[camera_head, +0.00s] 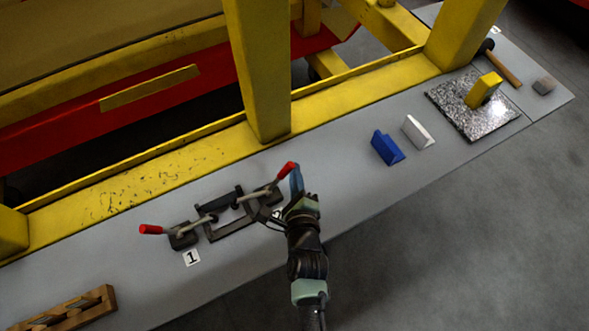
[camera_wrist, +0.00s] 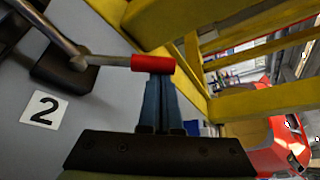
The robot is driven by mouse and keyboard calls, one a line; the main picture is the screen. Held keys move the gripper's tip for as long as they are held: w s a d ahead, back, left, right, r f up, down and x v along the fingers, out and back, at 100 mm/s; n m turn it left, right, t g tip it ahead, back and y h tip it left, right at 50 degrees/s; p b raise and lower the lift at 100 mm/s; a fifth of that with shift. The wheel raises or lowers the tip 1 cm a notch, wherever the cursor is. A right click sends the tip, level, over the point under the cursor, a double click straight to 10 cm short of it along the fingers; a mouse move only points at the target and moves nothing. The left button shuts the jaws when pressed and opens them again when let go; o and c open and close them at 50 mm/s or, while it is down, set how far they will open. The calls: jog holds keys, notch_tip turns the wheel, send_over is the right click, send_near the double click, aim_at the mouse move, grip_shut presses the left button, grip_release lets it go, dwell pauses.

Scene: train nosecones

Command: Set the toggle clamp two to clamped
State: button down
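Toggle clamp two (camera_head: 262,196) is a dark clamp with a metal lever ending in a red handle (camera_head: 287,170). It stands at the right of a dark frame on the grey bench, its lever slanting up to the right. The label 2 (camera_wrist: 45,109) lies beside it. In the wrist view the red handle (camera_wrist: 152,64) lies across the tips of my blue fingers. My gripper (camera_wrist: 160,80) has its fingers close together, with no object visible between them. It also shows at the handle in the head view (camera_head: 296,172). I cannot tell whether the fingertips touch the handle.
Toggle clamp one (camera_head: 182,237), with a red handle, stands left of the dark frame (camera_head: 228,217). A yellow post (camera_head: 262,75) rises behind. A wooden rack (camera_head: 75,308) is front left. Blue (camera_head: 387,148) and white (camera_head: 418,132) blocks lie right, with clear bench between.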

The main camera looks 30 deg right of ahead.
jog(key=shift+a+r+n+t+h+p, duration=0.4)
jog(key=shift+a+r+n+h+p, duration=0.4)
jog(key=shift+a+n+p, duration=0.25)
